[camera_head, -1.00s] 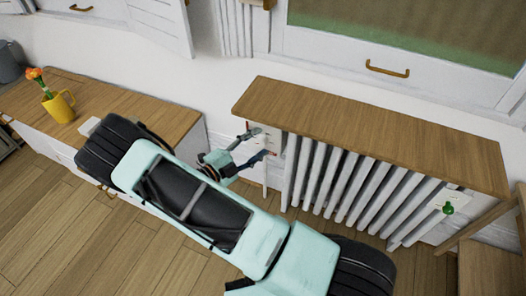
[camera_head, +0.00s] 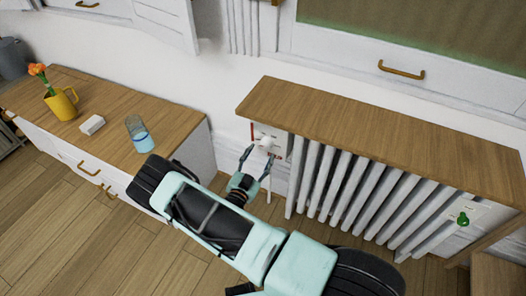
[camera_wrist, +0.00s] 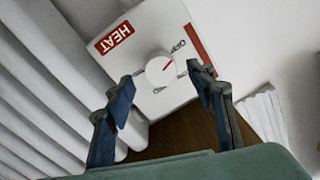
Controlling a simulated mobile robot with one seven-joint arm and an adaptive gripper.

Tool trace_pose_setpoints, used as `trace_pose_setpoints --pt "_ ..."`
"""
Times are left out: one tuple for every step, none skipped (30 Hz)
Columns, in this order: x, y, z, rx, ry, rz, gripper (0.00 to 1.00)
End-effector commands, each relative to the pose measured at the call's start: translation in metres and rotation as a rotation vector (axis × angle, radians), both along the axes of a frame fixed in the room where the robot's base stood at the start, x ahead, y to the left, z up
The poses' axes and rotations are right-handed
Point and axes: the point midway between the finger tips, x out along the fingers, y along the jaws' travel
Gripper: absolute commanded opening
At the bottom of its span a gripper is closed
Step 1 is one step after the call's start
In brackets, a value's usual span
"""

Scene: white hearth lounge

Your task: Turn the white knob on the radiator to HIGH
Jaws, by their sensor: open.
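The white round knob (camera_wrist: 160,69) sits on a white plate (camera_wrist: 150,22) with a red HEAT label. A short red line marks the knob's face; the small dial words around it are too small to read surely. In the head view the knob (camera_head: 266,144) is at the left end of the white radiator (camera_head: 345,190), under its wooden shelf. My gripper (camera_wrist: 160,77) is open and empty, with one finger to each side of the knob in the wrist view. In the head view my gripper (camera_head: 258,160) is just in front of the plate; I see no contact.
A green knob (camera_head: 463,219) is at the radiator's right end. The wooden shelf (camera_head: 370,125) overhangs the plate. A low cabinet (camera_head: 110,105) at left bears a yellow mug (camera_head: 62,104) of flowers, a white block (camera_head: 92,125) and a glass of blue liquid (camera_head: 139,135).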

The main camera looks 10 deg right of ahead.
Motion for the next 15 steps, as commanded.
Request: trace_pose_setpoints --pt "0.007 -0.005 -0.001 0.001 -0.002 -0.003 0.5" --pt "0.01 -0.007 -0.001 0.002 -0.001 -0.003 0.5" --pt "0.014 -0.009 -0.001 0.002 -0.001 -0.002 0.5" --pt "0.017 -0.011 -0.001 0.002 0.0 -0.003 0.5" --pt "0.019 -0.013 -0.001 0.002 0.0 -0.003 0.5" --pt "0.021 -0.014 -0.001 0.002 0.0 -0.003 0.5" --pt "0.023 -0.015 0.0 0.002 -0.001 -0.002 0.5" --pt "0.024 -0.015 0.0 0.002 -0.001 -0.001 0.5" --pt "0.025 -0.016 0.0 0.002 -0.001 -0.001 0.5" --pt "0.026 -0.016 0.0 0.002 -0.001 -0.001 0.5" --pt "0.026 -0.016 0.0 0.002 -0.001 0.0 0.5" --pt "0.026 -0.016 0.0 0.002 -0.001 0.0 0.5" --pt "0.026 -0.016 0.0 0.002 -0.001 0.0 0.5" --pt "0.026 -0.016 0.0 0.002 -0.001 0.0 0.5" --pt "0.026 -0.016 0.0 0.002 -0.001 0.0 0.5"
